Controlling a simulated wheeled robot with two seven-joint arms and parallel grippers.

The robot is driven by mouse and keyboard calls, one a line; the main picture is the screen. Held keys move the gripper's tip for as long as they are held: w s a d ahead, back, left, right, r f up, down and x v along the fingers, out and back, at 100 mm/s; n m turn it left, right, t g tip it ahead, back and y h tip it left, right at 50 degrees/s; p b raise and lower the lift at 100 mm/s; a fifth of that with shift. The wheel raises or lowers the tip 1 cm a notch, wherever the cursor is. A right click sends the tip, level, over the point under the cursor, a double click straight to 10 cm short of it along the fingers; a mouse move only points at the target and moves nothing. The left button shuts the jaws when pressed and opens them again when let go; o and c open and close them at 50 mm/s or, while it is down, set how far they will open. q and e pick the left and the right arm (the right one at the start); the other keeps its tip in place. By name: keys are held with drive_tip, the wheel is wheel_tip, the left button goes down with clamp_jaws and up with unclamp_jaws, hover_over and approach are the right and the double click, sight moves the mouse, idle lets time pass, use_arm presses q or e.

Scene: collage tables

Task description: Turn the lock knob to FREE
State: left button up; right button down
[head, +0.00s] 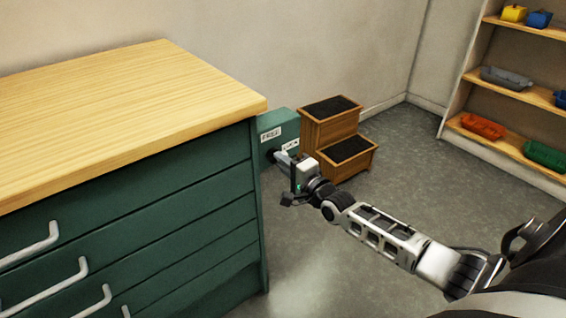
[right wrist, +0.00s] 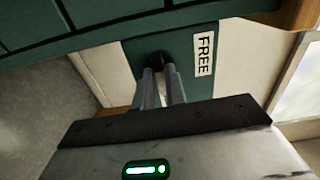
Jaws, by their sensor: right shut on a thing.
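A green lock box (head: 275,122) sits at the right end of the green drawer cabinet. It carries a white FREE label (head: 271,134) and a second white label, LOCK (head: 290,145), partly hidden by my gripper. My right gripper (head: 280,156) reaches the box front, with its fingers shut on the lock knob. In the right wrist view the dark round knob (right wrist: 158,60) shows at the fingertips, mostly covered by them. The FREE label (right wrist: 205,50) is to its right there. Which way the knob points cannot be told. My left gripper is not in view.
The cabinet's wooden top (head: 120,100) overhangs close to my right gripper. A wooden step stool (head: 330,128) stands just behind the gripper. Shelves with bins (head: 515,78) are at the far right. The grey floor (head: 350,250) in front is open.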

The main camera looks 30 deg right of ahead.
use_arm(q)
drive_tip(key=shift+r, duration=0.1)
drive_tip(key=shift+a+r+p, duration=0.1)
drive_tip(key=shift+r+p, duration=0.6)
drive_tip(key=shift+p, duration=1.25)
use_arm(e)
drive_tip(key=shift+n, duration=9)
drive_tip(key=c, duration=1.4)
unclamp_jaws()
drive_tip(key=shift+c, duration=0.2)
drive_tip(key=shift+s, duration=0.1)
